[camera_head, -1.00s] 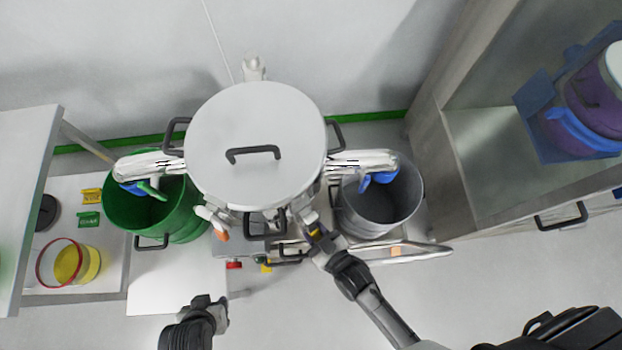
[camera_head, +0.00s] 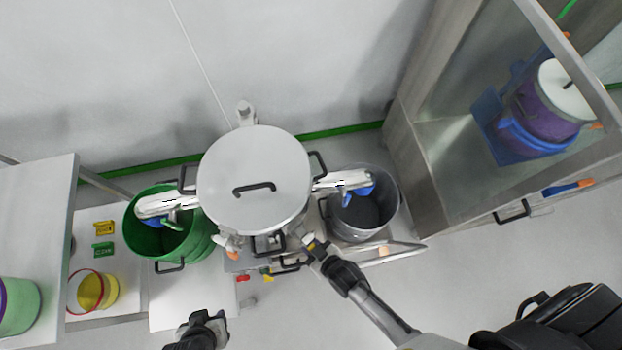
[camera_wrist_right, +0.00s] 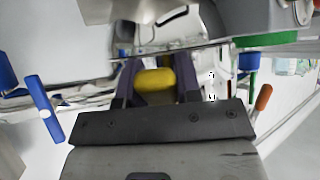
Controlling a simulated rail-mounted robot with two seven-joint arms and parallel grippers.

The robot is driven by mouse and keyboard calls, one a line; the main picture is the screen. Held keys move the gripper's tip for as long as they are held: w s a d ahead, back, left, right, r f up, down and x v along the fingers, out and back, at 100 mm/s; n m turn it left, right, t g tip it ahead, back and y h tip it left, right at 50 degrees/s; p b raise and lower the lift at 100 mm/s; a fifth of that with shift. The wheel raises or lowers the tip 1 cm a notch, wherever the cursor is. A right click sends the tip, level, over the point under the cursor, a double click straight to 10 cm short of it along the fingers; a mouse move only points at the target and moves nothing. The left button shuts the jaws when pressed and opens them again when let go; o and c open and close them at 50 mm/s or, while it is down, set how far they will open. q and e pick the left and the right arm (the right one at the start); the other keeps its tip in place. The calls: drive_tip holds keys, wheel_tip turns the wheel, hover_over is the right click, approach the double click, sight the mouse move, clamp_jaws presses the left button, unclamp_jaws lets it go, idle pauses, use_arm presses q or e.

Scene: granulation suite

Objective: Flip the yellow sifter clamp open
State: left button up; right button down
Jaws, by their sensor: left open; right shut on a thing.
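The sifter (camera_head: 253,185) stands in the middle of the head view, a round steel drum with a white lid and a dark handle. The yellow clamp (camera_wrist_right: 155,80) shows in the right wrist view between the two fingers of my right gripper (camera_wrist_right: 158,85), which is shut on it. In the head view my right gripper (camera_head: 314,247) is at the sifter's front right side and mostly hides the clamp. My left gripper (camera_head: 214,318) is open and empty, low in the picture, in front of the sifter and apart from it.
A green bucket (camera_head: 165,242) stands left of the sifter and a grey bucket (camera_head: 362,222) right of it, under the side spouts. A steel cabinet (camera_head: 413,180) stands at the right. A yellow container with a red rim (camera_head: 94,291) sits on the left table.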

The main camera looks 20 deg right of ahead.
idle(0.5)
drive_tip(key=c, duration=0.8)
unclamp_jaws()
drive_tip(key=shift+s+r, duration=0.1)
drive_tip(key=shift+s, duration=0.05)
drive_tip(key=shift+s+d+r, duration=0.15)
drive_tip(key=shift+s, duration=0.05)
drive_tip(key=p+v, duration=0.2)
drive_tip(key=v, duration=1.1)
